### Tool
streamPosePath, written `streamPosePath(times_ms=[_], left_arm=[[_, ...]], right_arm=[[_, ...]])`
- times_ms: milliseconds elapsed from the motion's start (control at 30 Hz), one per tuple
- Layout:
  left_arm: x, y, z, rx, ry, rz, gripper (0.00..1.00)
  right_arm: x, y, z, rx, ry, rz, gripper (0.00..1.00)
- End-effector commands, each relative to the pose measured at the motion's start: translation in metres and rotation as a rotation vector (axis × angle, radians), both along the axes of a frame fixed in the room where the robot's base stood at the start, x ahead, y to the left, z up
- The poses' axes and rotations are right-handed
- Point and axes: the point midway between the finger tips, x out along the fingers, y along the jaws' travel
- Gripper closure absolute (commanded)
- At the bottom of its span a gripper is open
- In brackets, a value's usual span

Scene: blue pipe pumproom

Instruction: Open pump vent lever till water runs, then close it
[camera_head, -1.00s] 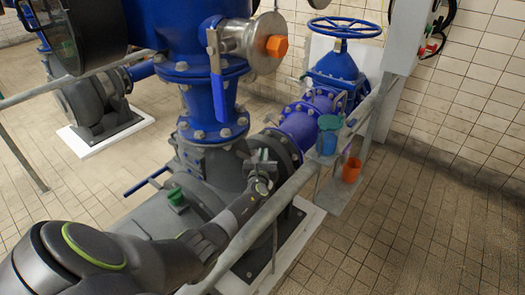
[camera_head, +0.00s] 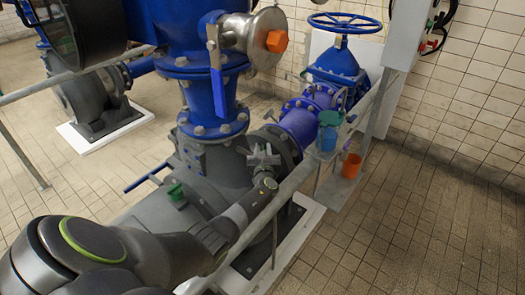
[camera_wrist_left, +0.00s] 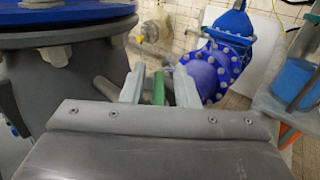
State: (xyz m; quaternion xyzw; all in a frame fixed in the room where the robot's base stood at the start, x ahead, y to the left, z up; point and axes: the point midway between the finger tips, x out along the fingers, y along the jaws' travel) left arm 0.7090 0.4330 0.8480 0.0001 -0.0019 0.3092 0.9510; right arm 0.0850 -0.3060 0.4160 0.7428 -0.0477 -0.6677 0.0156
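My left gripper (camera_head: 263,158) is over the grey pump casing (camera_head: 215,175), beside the dark flange before the blue pipe. In the left wrist view, my left gripper (camera_wrist_left: 160,92) has its two pale fingers apart. A green lever-like piece (camera_wrist_left: 158,88) shows between them, with a gap on each side; it looks like the vent lever, but I cannot tell whether a finger touches it. In the head view the fingers hide that spot. Another green piece (camera_head: 175,192) sits on the pump, left of my forearm. No running water is visible. My right gripper is out of view.
A grey rail (camera_head: 285,190) runs close by my left forearm. A blue cup (camera_head: 328,138) and an orange cup (camera_head: 351,166) stand right of the pump. A blue handwheel (camera_head: 345,26) and a hanging blue valve handle (camera_head: 217,80) are above. The tiled floor at right is clear.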

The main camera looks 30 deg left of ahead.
Motion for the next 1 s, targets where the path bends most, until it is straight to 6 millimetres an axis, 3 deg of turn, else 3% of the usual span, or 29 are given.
streamPosePath(times_ms=[467,1000], left_arm=[[-0.008,-0.005,-0.002,-0.001,0.004,-0.001,0.67],[-0.078,-0.056,-0.003,-0.006,0.003,0.000,0.67]], right_arm=[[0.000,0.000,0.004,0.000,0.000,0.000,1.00],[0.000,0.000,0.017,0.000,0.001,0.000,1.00]])
